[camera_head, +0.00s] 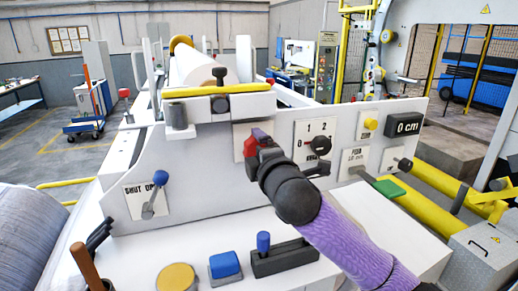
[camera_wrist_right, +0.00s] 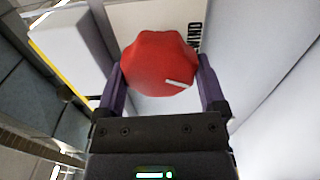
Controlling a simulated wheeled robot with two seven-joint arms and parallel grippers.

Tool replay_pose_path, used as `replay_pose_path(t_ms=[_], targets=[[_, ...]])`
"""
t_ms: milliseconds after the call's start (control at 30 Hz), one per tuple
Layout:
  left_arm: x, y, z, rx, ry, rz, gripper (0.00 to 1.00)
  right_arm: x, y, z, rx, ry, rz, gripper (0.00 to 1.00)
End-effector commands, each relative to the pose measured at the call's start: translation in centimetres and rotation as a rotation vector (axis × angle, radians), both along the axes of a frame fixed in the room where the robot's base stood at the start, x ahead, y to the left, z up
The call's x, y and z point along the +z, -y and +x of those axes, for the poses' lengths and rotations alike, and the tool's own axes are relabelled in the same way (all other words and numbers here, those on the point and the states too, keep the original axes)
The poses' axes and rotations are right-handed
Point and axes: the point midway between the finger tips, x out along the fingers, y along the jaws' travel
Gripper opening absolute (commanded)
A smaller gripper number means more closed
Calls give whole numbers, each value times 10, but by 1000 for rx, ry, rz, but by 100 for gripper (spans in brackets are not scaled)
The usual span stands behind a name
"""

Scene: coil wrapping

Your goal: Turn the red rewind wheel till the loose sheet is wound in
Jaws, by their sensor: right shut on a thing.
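The red rewind wheel (camera_wrist_right: 157,60) is a lobed knob with a white mark at its lower right, in the right wrist view. My right gripper (camera_wrist_right: 160,80) has one purple finger against each side of the wheel and is shut on it. In the head view the wheel (camera_head: 250,163) shows as a bit of red on the white machine panel, mostly hidden behind my right gripper (camera_head: 257,150). A white roll (camera_head: 194,68) lies in the machine behind the yellow-topped bar. I cannot pick out a loose sheet for certain. My left gripper is not in view.
The panel carries a 0-1-2 switch (camera_head: 320,145), a yellow button (camera_head: 371,123), a display reading 0 cm (camera_head: 405,124) and a blue-knobbed shut/open lever (camera_head: 161,177). A blue block (camera_head: 224,264) and a black block with a blue knob (camera_head: 284,257) stand on the front ledge.

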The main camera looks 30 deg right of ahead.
Motion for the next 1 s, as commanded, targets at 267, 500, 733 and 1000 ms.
replay_pose_path(t_ms=[267, 500, 733, 1000], targets=[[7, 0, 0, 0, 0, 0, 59, 1, 0, 0, -1, 55, 240, 31], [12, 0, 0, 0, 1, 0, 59, 1, 0, 0, -2, 94, 402, 31], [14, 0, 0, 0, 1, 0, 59, 1, 0, 0, -1, 117, 501, 31], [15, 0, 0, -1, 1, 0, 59, 0, 0, 0, -1, 128, 546, 31]])
